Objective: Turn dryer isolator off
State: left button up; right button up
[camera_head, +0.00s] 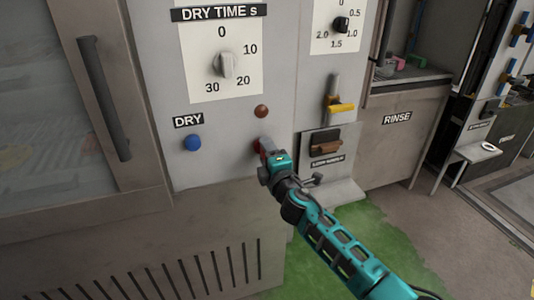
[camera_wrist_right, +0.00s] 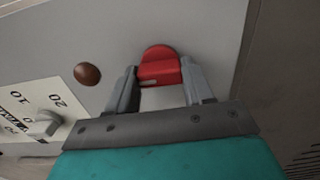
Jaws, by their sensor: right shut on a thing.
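The dryer isolator is a red rotary knob (camera_wrist_right: 159,66) on the grey dryer panel (camera_head: 225,155). It shows clearly in the right wrist view; in the head view the gripper mostly hides it. My right gripper (camera_wrist_right: 160,88) has one finger on each side of the knob's red grip and is shut on it. In the head view the same gripper (camera_head: 266,150) meets the panel below the brown round lamp (camera_head: 262,111). No label for the knob is readable. My left gripper does not show in either view.
A blue button (camera_head: 193,143) under the DRY label sits left of the knob. The DRY TIME dial (camera_head: 227,65) is above. A yellow-handled lever (camera_head: 341,105) and a brown rocker (camera_head: 326,148) are to the right. A dark door handle (camera_head: 104,98) stands at the left.

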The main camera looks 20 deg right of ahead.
jog(key=o, duration=1)
jog(key=shift+w, duration=0.1)
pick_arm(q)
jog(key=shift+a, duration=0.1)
pick_arm(e)
jog(key=shift+o, duration=0.2)
pick_arm(q)
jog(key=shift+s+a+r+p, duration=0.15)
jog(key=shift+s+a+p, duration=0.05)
jog(key=shift+p, duration=0.4)
pick_arm(e)
jog(key=s, duration=1.3)
jog(key=shift+d, duration=0.25)
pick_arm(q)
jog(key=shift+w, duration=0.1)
